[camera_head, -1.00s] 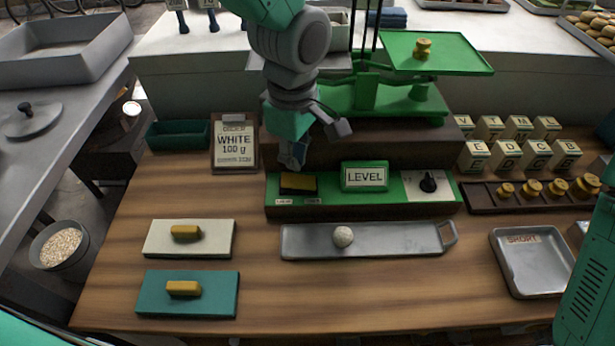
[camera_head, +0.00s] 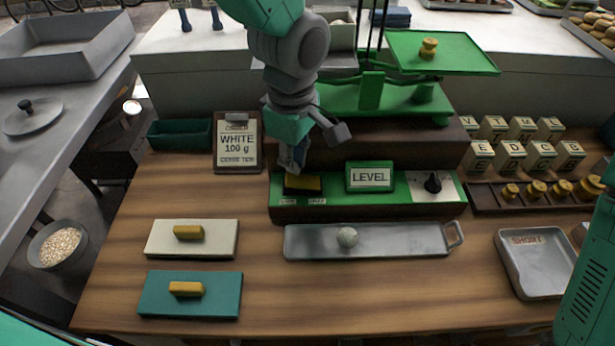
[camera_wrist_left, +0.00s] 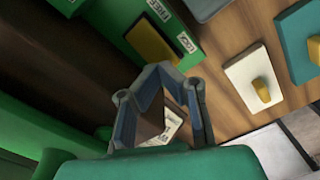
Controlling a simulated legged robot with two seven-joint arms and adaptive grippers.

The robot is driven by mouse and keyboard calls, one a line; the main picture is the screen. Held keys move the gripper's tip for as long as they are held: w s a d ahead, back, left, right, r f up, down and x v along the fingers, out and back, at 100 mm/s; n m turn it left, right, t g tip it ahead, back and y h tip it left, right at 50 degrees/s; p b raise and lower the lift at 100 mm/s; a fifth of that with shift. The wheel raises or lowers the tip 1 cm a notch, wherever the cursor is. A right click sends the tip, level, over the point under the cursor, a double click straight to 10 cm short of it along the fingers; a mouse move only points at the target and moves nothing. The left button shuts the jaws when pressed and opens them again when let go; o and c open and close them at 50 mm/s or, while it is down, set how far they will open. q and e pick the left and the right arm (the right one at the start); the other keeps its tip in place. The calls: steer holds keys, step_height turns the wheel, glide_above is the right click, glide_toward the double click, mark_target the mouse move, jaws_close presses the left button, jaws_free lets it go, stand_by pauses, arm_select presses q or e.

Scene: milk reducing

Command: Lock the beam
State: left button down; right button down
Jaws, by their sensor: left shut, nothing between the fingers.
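The green control box (camera_head: 350,202) stands on the wooden table below the balance. A yellow switch piece (camera_head: 306,184) sits at its left end, above two small labels. In the left wrist view the yellow piece (camera_wrist_left: 152,42) lies beside labels reading FREE and LOCK. My left gripper (camera_head: 292,168) is shut and empty, pointing down just above and behind the left part of the yellow piece; I cannot tell whether it touches. Its fingers also show in the left wrist view (camera_wrist_left: 160,78). The green balance (camera_head: 385,95) with its right pan (camera_head: 440,52) stands behind. My right gripper is not visible.
A WHITE 100 g card (camera_head: 237,140) stands left. Lettered blocks (camera_head: 510,155) and brass weights (camera_head: 535,189) are right.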

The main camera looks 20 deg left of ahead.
arm_select(q)
steer(key=shift+a+f, duration=0.25)
steer(key=shift+a, duration=0.15)
steer(key=shift+d+f, duration=0.25)
steer(key=shift+d, duration=0.55)
steer(key=shift+a+f+b, duration=0.35)
steer(key=shift+a+f, duration=0.05)
steer(key=shift+a, duration=0.25)
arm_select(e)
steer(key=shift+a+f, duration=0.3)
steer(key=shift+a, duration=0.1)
arm_select(q)
steer(key=shift+f, duration=0.1)
